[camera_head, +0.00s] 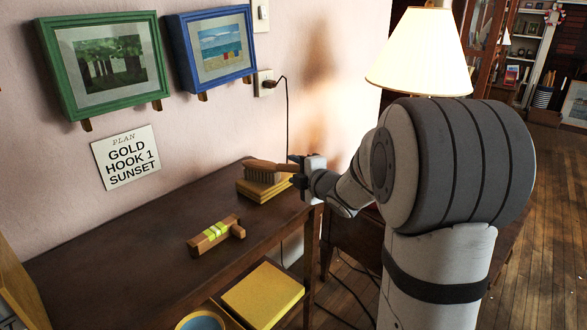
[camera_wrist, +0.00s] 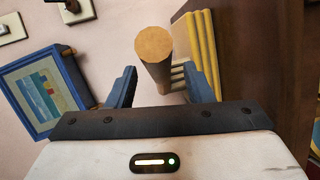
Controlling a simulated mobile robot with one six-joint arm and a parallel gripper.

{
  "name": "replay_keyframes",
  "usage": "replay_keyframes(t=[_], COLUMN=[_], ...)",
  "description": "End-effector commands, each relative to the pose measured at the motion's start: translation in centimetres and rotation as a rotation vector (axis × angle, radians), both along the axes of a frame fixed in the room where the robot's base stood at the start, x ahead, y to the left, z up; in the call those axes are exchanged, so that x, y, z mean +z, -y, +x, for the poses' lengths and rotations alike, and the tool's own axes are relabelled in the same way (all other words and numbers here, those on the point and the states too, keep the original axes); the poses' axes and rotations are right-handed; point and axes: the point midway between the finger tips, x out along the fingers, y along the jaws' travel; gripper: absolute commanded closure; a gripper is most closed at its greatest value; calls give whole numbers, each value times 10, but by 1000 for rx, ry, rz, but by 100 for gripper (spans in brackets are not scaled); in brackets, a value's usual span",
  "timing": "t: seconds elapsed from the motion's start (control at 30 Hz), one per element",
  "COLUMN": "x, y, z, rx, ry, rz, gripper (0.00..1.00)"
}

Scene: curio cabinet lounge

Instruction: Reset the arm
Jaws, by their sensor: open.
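My arm reaches in from the right in the head view. My gripper (camera_head: 298,170) is by the handle end of a wooden brush (camera_head: 264,174), at the right edge of the dark table. In the wrist view, my gripper's fingers (camera_wrist: 162,80) are spread apart. The brush's round handle end (camera_wrist: 154,46) shows between and beyond them, with gaps on both sides. The brush lies bristles down on a small yellow stack (camera_head: 262,190), which also shows in the wrist view (camera_wrist: 203,45).
A wooden piece with yellow-green bands (camera_head: 215,235) lies on the table (camera_head: 120,262). A green-framed picture (camera_head: 52,72), a blue-framed picture (camera_head: 183,52) and a sign (camera_head: 125,157) hang on the wall. A lamp (camera_head: 420,55) stands behind my arm. A yellow box (camera_head: 262,294) sits below the table's edge.

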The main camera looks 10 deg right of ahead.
Motion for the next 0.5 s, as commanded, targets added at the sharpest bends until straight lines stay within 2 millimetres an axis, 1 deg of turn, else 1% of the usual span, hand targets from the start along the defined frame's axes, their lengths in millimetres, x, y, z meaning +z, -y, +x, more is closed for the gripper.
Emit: replay_keyframes(t=[0.03, 0.2, 0.37, 0.47, 0.5], x=[5, 10, 14, 25, 33], y=[3, 12, 16, 19, 20], z=[-9, -36, -52, -57, -59], rx=[-2, -3, -3, -35, -65], ry=[2, 1, 0, -23, -44], rz=[0, 1, 2, 18, 35], gripper=[53, 53, 53, 53, 53])
